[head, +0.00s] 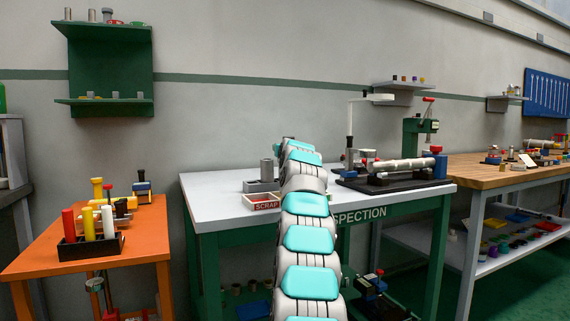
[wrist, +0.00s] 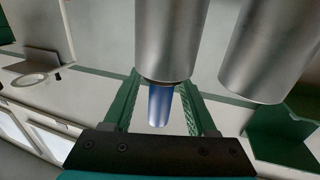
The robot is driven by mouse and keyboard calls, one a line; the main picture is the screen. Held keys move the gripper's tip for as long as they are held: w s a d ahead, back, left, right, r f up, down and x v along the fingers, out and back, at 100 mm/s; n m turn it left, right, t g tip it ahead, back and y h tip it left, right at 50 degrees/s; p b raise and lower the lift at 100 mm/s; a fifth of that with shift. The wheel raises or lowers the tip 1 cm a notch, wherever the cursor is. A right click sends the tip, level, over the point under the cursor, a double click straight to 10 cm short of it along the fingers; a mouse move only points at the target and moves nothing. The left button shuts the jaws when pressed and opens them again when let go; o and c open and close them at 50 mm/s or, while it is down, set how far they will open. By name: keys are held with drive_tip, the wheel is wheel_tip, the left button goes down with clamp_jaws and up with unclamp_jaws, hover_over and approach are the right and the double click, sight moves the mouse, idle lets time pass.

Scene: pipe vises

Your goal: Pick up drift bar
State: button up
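I cannot identify the drift bar for certain. In the wrist view, a silver cylinder (wrist: 166,40) has a dark ring at its end and a narrower blue part (wrist: 160,106) beyond it. The blue part shows between the green fingers of my gripper (wrist: 160,84), which stand apart with a gap on each side. A second silver cylinder (wrist: 268,55) is to the right, outside the fingers. In the head view, a grey cylinder (head: 266,169) stands on a grey block (head: 262,186) on the inspection table (head: 225,208). My arm hides what is behind it, and the fingers cannot be made out there.
A red SCRAP tray (head: 262,202) sits at the table's front left. A black fixture with a silver pipe (head: 402,165) stands on the right. An orange table (head: 135,240) with a rack of coloured cylinders is at left. The table's back left is clear.

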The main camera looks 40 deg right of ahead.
clamp_jaws()
idle(1.2)
